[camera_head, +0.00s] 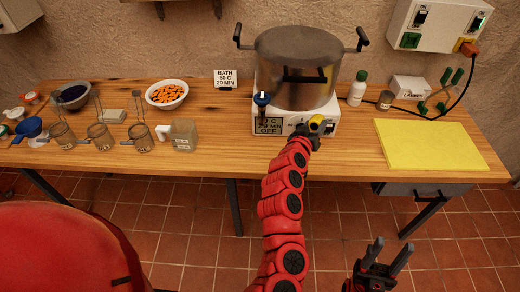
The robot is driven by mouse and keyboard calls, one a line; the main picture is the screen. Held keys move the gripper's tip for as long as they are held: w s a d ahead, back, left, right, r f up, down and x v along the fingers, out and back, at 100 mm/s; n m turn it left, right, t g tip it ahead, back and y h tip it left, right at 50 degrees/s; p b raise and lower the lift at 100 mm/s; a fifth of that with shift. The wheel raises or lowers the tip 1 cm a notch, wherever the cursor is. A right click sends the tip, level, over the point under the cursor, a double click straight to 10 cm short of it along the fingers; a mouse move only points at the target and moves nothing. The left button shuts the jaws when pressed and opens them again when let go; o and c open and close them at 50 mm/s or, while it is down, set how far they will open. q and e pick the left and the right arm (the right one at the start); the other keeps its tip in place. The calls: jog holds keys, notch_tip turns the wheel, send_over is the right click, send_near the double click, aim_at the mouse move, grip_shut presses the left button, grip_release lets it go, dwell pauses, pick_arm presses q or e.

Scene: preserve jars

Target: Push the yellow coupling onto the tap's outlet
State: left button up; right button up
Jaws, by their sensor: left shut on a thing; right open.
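The yellow coupling (316,121) is in my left gripper (308,131), at the front edge of the white heater base under the steel pot (297,60). My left gripper is shut on it, and its fingers are partly hidden by my red arm. A small blue-topped fitting (262,98) stands at the pot's lower left; I cannot tell for sure whether it is the tap. The outlet is too small to make out. The coupling shows apart from this fitting, to its right and lower. My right gripper (375,250) is open and empty, low in front of the table.
The heater base (258,111) has a display reading OFF. Glass jars (101,136), a mug (183,134) and bowls (167,94) are at left. The table front between mug and heater is clear.

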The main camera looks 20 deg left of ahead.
aim_at(261, 124)
pick_arm(q)
jog(key=s+a+f+n+t+y, duration=0.1)
jog(key=s+a+f+n+y, duration=0.1)
jog(key=s+a, duration=0.3)
jog(key=s+a+f+n+t+y+p, duration=0.1)
jog(key=s+a+f+n+y, duration=0.1)
jog(key=s+a+y, duration=0.3)
jog(key=s+a+n, duration=0.1)
jog(key=a, duration=0.2)
jog(key=shift+s+a+f+y, duration=0.2)
jog(key=shift+a+f+y, duration=0.1)
jog(key=shift+a, duration=0.1)
jog(key=shift+w, duration=0.1)
jog(key=shift+x, duration=2.75)
jog(key=shift+x, duration=0.9)
jog(key=shift+w+a, duration=0.15)
jog(key=shift+w, duration=0.45)
jog(key=shift+w+a+r, duration=0.1)
jog(key=shift+w+r, duration=0.05)
jog(key=shift+w, duration=0.05)
